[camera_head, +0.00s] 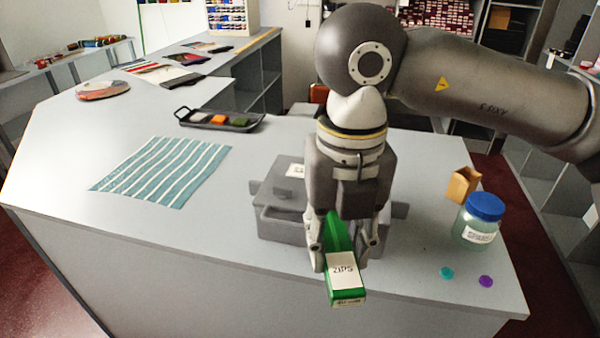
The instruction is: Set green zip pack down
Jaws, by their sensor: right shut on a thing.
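The green zip pack (347,295) is a small green box with a pale label reading "ZIPS". My right gripper (342,262) comes down from above and is shut on the pack, with a finger on each side of it. The pack is near the counter's front edge, in front of a grey box (283,205) that my gripper partly hides. I cannot tell whether the pack touches the counter (180,235). My left gripper is not in view.
A striped teal cloth (163,170) lies at left, with a dark tray (220,121) of coloured pieces behind it. At right stand a blue-lidded jar (478,220) and a tan holder (462,185). A teal button (446,273) and a purple button (486,282) lie near the front edge.

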